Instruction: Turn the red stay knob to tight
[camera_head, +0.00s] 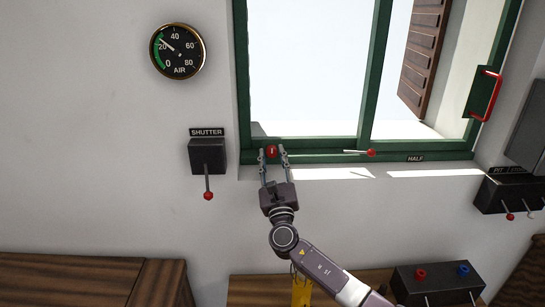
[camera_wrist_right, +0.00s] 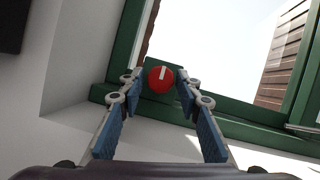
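The red stay knob (camera_head: 271,151) sits on the green window frame's lower left corner in the head view. It also shows in the right wrist view (camera_wrist_right: 161,79), round, with a white pointer mark pointing roughly up. My right gripper (camera_head: 273,150) is open, with one finger on each side of the knob. In the wrist view the fingertips (camera_wrist_right: 160,76) lie left and right of the knob, and a gap seems to show on both sides. I cannot tell whether either finger touches it. My left gripper is not in view.
A red-tipped stay rod (camera_head: 371,153) lies along the sill by a HALF label (camera_head: 415,158). A SHUTTER lever box (camera_head: 207,157) is on the wall at left. An air gauge (camera_head: 178,51) hangs above it. The window handle (camera_head: 487,94) is red.

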